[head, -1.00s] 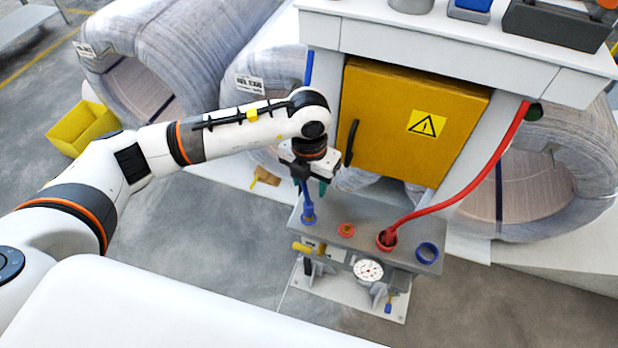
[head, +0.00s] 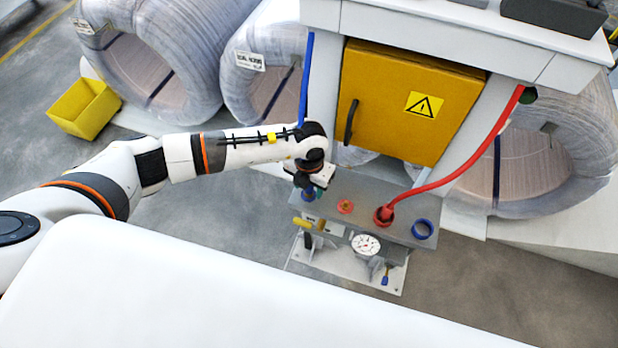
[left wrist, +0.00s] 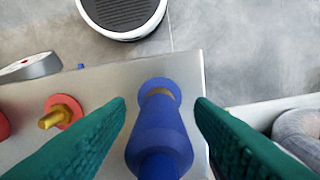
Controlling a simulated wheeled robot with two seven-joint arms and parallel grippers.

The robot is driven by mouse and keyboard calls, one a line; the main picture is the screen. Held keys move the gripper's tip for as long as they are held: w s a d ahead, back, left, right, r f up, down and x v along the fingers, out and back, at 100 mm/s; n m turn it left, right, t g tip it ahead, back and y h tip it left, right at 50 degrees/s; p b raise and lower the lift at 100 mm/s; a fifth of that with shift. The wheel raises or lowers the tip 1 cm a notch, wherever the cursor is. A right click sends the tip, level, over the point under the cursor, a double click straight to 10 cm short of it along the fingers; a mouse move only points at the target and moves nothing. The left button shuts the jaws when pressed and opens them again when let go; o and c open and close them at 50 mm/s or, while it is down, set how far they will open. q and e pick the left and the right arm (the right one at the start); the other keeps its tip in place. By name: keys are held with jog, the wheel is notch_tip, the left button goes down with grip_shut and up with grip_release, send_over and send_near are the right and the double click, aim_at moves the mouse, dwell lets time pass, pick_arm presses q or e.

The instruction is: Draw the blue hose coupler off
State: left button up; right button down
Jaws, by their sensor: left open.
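The blue hose coupler (left wrist: 158,135) stands on its port at the end of the grey manifold plate (left wrist: 105,80) in the left wrist view. In the head view it is mostly hidden behind my left gripper (head: 312,192). In the left wrist view the two green fingers of my left gripper (left wrist: 160,106) are open, one on each side of the coupler, with a visible gap on both sides. A blue hose (head: 305,80) hangs down towards the coupler from above. My right gripper does not show.
A red port (head: 345,206) with a brass stub, a red hose coupler (head: 383,215) and a blue ring (head: 423,229) sit along the plate. A gauge (head: 365,244) and yellow handle (head: 302,224) are at its front. A yellow cabinet (head: 410,100) stands behind.

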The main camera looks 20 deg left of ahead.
pick_arm(q)
grip_shut()
jog(key=c, duration=0.9)
grip_release()
grip_shut()
jog(key=shift+r, duration=0.1)
jog(key=shift+r, duration=0.1)
jog(key=shift+w+r+p, duration=0.1)
jog(key=shift+r+p, duration=1.4)
jog(key=shift+r, duration=0.5)
